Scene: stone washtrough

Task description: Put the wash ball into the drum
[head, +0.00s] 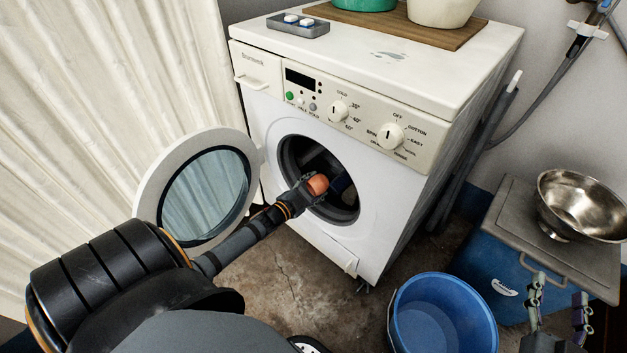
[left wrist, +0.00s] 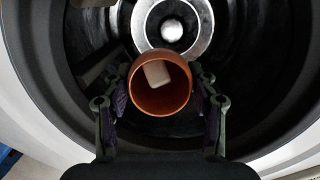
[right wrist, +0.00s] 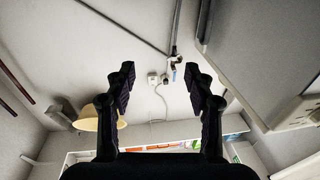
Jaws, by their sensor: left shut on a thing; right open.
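The wash ball (head: 318,184) is an orange, open-topped cup, seen at the washing machine's round door opening. In the left wrist view the wash ball (left wrist: 160,107) holds a pale block (left wrist: 157,74). My left gripper (head: 311,187) is shut on it, one finger on each side. The dark drum (left wrist: 245,60) lies around and behind it, with a bright metal hub at the back. How deep the ball is past the rim is hard to tell. The machine door (head: 150,185) stands open to the left. My right gripper (head: 559,297) is open and empty at lower right.
The washing machine (head: 410,190) bears a tray with tablets (head: 298,25) and a wooden board (head: 400,20). A blue bucket (head: 440,315) stands at front right. A metal bowl (head: 583,203) sits on a grey lid right of it. A pale curtain (head: 95,90) hangs at left.

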